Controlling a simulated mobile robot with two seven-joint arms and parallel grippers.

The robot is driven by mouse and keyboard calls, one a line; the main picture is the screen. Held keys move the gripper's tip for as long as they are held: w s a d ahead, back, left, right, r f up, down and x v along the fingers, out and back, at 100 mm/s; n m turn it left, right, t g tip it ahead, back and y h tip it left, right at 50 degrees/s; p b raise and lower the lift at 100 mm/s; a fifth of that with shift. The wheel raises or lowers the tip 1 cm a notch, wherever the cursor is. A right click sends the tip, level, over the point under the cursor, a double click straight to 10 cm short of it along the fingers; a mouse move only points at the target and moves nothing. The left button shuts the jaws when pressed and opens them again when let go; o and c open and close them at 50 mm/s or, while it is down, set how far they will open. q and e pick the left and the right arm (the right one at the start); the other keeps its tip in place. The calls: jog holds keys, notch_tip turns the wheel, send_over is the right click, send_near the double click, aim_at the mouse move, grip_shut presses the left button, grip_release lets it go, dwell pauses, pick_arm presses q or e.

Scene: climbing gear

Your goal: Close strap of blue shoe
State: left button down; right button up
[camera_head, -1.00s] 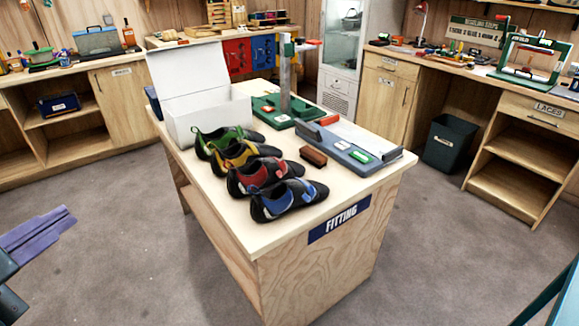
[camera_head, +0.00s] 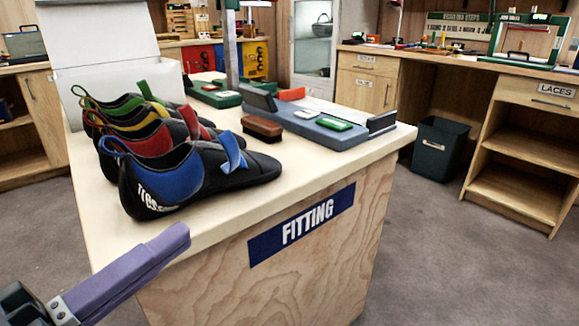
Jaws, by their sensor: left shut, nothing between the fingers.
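The blue shoe (camera_head: 180,180) is the nearest in a row of climbing shoes on the fitting table (camera_head: 240,213). It is black and blue, with its toe to the right and its heel to the left. Its blue strap (camera_head: 231,152) stands up from the top of the shoe, so it is open. My left gripper (camera_head: 180,238), with purple fingers, is shut and empty. It is in front of the table's near left edge, below and apart from the blue shoe. My right gripper is out of view.
Red (camera_head: 150,143), yellow and green shoes stand close behind the blue one. A brown brush (camera_head: 262,128) and a blue-grey measuring device (camera_head: 320,130) lie to the right. An open white box (camera_head: 115,80) stands behind. Table space right of the blue shoe's toe is clear.

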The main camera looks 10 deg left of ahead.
aim_at(220, 169)
pick_arm(q)
jog(key=shift+w+d+r+p, duration=0.2)
jog(key=shift+w+r, duration=0.15)
jog(key=shift+w, duration=1.45)
jog(key=shift+w+d+r+p, duration=0.15)
jog(key=shift+w+r, duration=0.15)
jog(key=shift+w, duration=1.55)
jog(key=shift+w+d+r+p, duration=0.1)
jog(key=shift+w+r+p, duration=0.2)
jog(key=shift+w, duration=1.5)
jog(key=shift+r, duration=0.1)
